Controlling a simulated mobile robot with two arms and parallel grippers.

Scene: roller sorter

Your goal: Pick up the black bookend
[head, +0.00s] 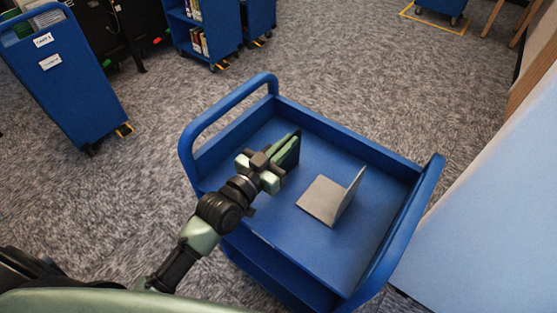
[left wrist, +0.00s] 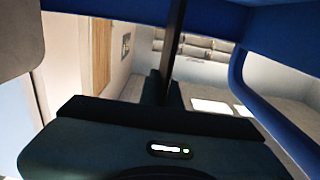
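My left gripper (head: 287,151) is over the left part of the blue cart's top tray (head: 290,225). In the left wrist view its dark housing lies across the bottom, and a narrow black upright shape (left wrist: 175,45) rises from its middle. I cannot tell whether this is only the fingers close together or also the black bookend seen edge-on. No bookend shows clearly as black in the head view; the gripper hides part of the tray. A grey L-shaped bookend (head: 325,199) stands on the tray to the gripper's right, apart from it. My right gripper is out of view.
The tray has raised blue walls and a tall loop handle (head: 232,104) at each end. A pale surface (head: 485,230) stands close to the cart's right. Another blue cart (head: 65,75) is at upper left, and a shelf cart (head: 208,30) is behind. Carpet between is clear.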

